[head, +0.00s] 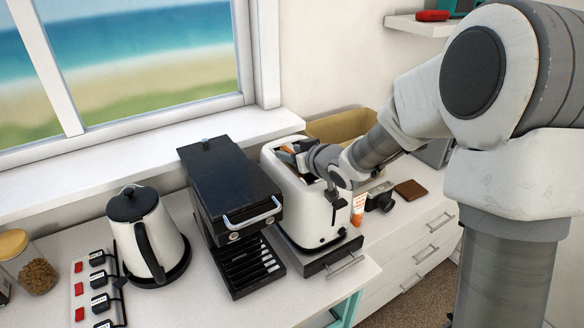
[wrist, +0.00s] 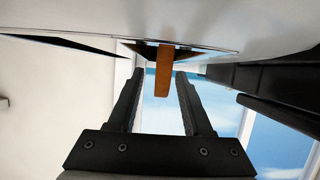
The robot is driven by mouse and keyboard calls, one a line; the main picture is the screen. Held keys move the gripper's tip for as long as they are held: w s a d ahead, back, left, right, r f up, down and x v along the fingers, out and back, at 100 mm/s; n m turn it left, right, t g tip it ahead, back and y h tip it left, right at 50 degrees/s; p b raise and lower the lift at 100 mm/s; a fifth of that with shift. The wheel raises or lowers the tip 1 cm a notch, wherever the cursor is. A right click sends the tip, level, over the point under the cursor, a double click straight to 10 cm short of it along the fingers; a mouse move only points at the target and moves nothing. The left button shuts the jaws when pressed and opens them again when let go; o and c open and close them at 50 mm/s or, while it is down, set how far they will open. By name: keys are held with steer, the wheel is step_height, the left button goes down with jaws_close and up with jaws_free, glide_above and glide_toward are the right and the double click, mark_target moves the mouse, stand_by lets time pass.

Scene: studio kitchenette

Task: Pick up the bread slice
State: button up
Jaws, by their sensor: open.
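The bread slice (wrist: 163,72) shows in the wrist view as a narrow brown strip, seen edge-on, sticking out of the white toaster (wrist: 260,45). My gripper (wrist: 159,76) is open, with one finger on each side of the strip and gaps visible between. In the head view, my gripper (head: 301,152) is over the top of the toaster (head: 294,205), which stands on a dark base with a drawer. A small orange-brown patch (head: 287,149) beside my gripper may be the slice. My gripper and wrist hide most of the slots.
A black appliance (head: 230,180) stands close left of the toaster, then a kettle (head: 147,240), a power strip (head: 97,285) and a jar (head: 34,272). A tan box (head: 342,127) is behind. A tube (head: 358,206), a camera (head: 381,200) and a brown wallet (head: 411,190) lie right.

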jaws_close()
stand_by(0.5)
